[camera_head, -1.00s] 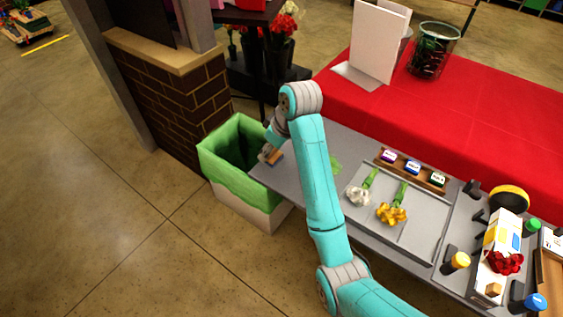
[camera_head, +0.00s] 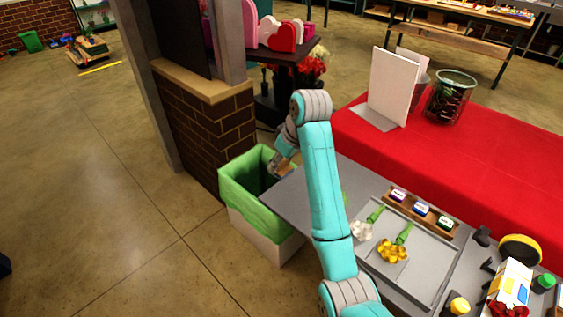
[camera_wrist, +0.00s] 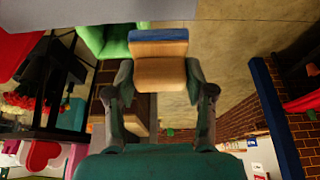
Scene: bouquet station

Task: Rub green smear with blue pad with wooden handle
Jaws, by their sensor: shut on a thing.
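My gripper (camera_head: 281,168) is shut on the wooden handle of the blue pad, at the left end of the grey table beside the green-lined bin. In the wrist view my gripper (camera_wrist: 160,88) has its fingers on both sides of the wooden handle (camera_wrist: 160,73). The blue pad (camera_wrist: 158,35) shows along the handle's far edge. In the head view the handle is small and partly covered, and the pad's blue face cannot be made out. The green smear (camera_head: 345,199) on the grey table is mostly hidden behind my arm; only a sliver shows.
The green-lined bin (camera_head: 250,190) stands at the table's left end, next to a brick pillar (camera_head: 210,130). A grey tray (camera_head: 425,275) with white and yellow flowers lies right of my arm. A wooden rack (camera_head: 447,232) holds small labelled blocks. Behind is a red-covered table (camera_head: 450,150).

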